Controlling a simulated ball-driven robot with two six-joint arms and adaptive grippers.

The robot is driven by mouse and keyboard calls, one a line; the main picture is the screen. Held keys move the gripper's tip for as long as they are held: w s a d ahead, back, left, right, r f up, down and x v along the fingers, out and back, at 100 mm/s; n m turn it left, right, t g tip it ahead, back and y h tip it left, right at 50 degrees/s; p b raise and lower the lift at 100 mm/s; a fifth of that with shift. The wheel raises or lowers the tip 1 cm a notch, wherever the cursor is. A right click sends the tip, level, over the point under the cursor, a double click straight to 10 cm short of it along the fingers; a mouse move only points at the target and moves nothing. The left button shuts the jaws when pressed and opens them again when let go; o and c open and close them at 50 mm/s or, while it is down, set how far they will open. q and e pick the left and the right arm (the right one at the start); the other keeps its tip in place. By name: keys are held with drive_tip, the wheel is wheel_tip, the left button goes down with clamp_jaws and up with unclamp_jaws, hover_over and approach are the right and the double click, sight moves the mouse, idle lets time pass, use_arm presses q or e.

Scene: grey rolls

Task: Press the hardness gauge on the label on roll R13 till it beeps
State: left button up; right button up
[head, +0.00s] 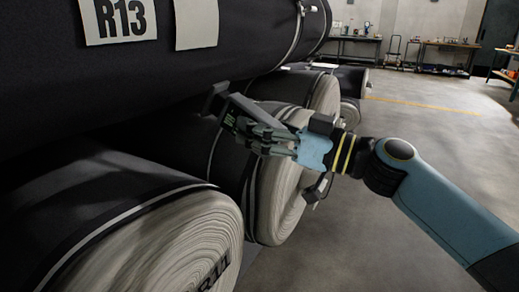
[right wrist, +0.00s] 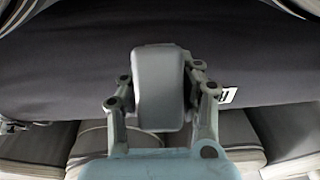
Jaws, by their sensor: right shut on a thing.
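Roll R13 (head: 150,80) is the big dark roll across the top left of the head view. Its white label (head: 118,30) reads "R13", and a blank pale sheet (head: 197,30) is beside it. My right gripper (head: 256,130) is shut on the hardness gauge (head: 236,106), a dark grey tool with a small green display. The gauge points up and left, its broad end by the underside of R13, below and right of the label. I cannot tell if it touches the roll. The right wrist view shows the gauge (right wrist: 158,88) between the fingers, with part of a label (right wrist: 228,96) to its right. My left gripper is out of view.
A roll marked R11 (head: 195,250) lies below R13 at lower left. Another roll end (head: 285,200) is behind the gripper, with more rolls further back. The grey floor (head: 420,140) at right is open, with benches (head: 445,55) by the far wall.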

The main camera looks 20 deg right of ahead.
sight(242, 105)
drive_tip(key=shift+w+d+t+h, duration=0.1)
drive_tip(key=shift+d+t+h, duration=0.2)
drive_tip(key=shift+t, duration=0.2)
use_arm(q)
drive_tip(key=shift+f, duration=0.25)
use_arm(e)
drive_tip(key=shift+r, duration=0.25)
drive_tip(key=shift+s+d+b, duration=0.2)
drive_tip(key=shift+b, duration=0.35)
drive_tip(key=shift+w+a+r+p, duration=0.8)
drive_tip(key=shift+w+a+r, duration=0.05)
drive_tip(key=shift+w+r, duration=0.2)
drive_tip(key=shift+w+a+r, duration=0.3)
drive_tip(key=shift+w+a, duration=0.1)
drive_tip(key=shift+w, duration=0.15)
drive_tip(key=shift+w+a+r+p, duration=0.15)
drive_tip(key=shift+w+a+p, duration=0.15)
drive_tip(key=shift+w, duration=0.1)
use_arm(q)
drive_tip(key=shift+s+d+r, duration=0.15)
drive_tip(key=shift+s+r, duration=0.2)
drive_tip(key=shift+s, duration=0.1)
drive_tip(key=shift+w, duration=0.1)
